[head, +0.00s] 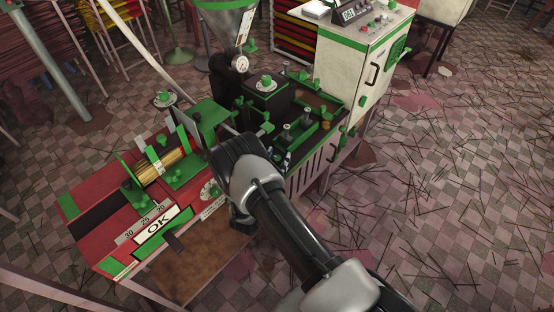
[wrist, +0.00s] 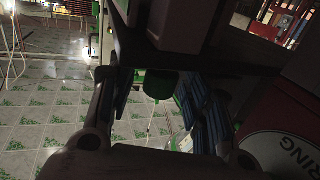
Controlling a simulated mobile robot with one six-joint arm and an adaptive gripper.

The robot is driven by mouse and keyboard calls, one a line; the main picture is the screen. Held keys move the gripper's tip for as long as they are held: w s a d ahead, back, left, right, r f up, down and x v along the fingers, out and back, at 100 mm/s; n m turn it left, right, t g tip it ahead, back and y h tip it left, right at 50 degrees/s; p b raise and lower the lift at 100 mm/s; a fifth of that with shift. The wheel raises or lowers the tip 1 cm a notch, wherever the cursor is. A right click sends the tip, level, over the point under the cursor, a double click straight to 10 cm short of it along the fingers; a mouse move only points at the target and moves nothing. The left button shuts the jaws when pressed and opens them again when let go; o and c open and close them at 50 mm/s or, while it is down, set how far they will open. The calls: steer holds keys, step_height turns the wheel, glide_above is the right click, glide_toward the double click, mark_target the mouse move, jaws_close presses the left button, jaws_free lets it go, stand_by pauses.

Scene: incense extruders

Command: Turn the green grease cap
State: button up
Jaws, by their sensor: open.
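A green cap (wrist: 160,86), which looks like the grease cap, hangs below a dark machine part in the middle of the wrist view. My gripper (wrist: 152,98) is open, with one finger on each side of the cap in that view. I see no contact between fingers and cap, and the depth between them is hard to judge.
The extruder (head: 300,125) has green knobs and a hopper (head: 225,28). A red bench (head: 95,195) with an OK plate (head: 158,226) stands at the left. A white control cabinet (head: 345,75) stands behind. The tiled floor at right is open, strewn with sticks.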

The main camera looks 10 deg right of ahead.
steer(key=v, duration=1.2)
stand_by(0.4)
